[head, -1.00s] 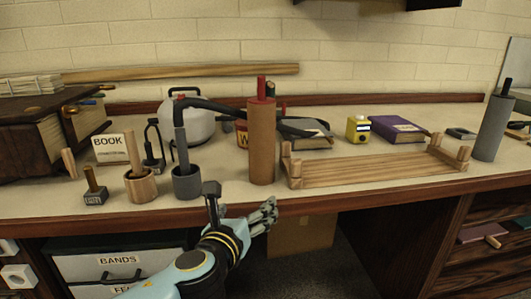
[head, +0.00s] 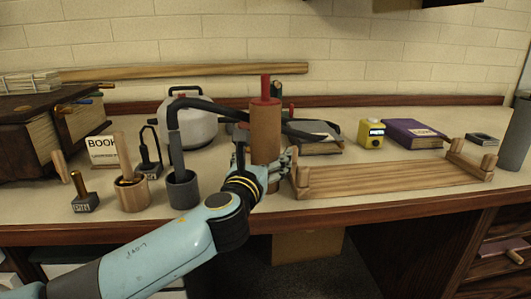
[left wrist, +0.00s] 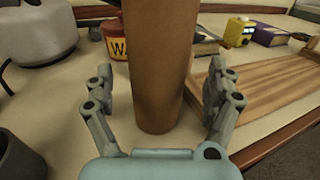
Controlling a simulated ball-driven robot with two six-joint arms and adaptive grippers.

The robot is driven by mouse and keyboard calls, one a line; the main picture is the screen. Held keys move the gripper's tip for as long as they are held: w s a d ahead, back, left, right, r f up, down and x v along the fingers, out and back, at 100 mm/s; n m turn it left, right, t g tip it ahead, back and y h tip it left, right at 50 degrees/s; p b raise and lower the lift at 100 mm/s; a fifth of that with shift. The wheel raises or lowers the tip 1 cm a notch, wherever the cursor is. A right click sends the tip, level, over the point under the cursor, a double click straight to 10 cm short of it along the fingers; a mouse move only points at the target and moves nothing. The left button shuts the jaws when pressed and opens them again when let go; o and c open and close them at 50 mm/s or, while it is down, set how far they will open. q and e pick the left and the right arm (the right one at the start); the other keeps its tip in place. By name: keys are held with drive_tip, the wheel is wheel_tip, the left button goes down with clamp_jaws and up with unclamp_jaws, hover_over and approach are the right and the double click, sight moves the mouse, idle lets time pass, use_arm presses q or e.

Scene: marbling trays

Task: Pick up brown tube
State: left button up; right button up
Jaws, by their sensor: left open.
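The brown tube (head: 265,132) stands upright on the bench, with a red rod sticking out of its top. It also shows large in the middle of the left wrist view (left wrist: 160,65). My left gripper (head: 265,165) is at the lower part of the tube in the head view. In the left wrist view its two fingers (left wrist: 165,92) are spread, one on each side of the tube, with gaps between fingers and tube. The gripper is open. My right gripper is in neither view.
A wooden rack (head: 390,180) stands close to the right of the tube. A grey cup (head: 183,190) and a wooden cup (head: 132,194) stand to the left. A white kettle (head: 190,122) and a red labelled pot (left wrist: 114,38) are behind. A grey cylinder (head: 517,135) stands far right.

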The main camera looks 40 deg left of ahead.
sight(262, 157)
use_arm(q)
drive_tip(key=x, duration=0.3)
drive_tip(key=shift+w+a+f, duration=0.15)
drive_tip(key=shift+w+a, duration=0.1)
drive_tip(key=c, duration=1.4)
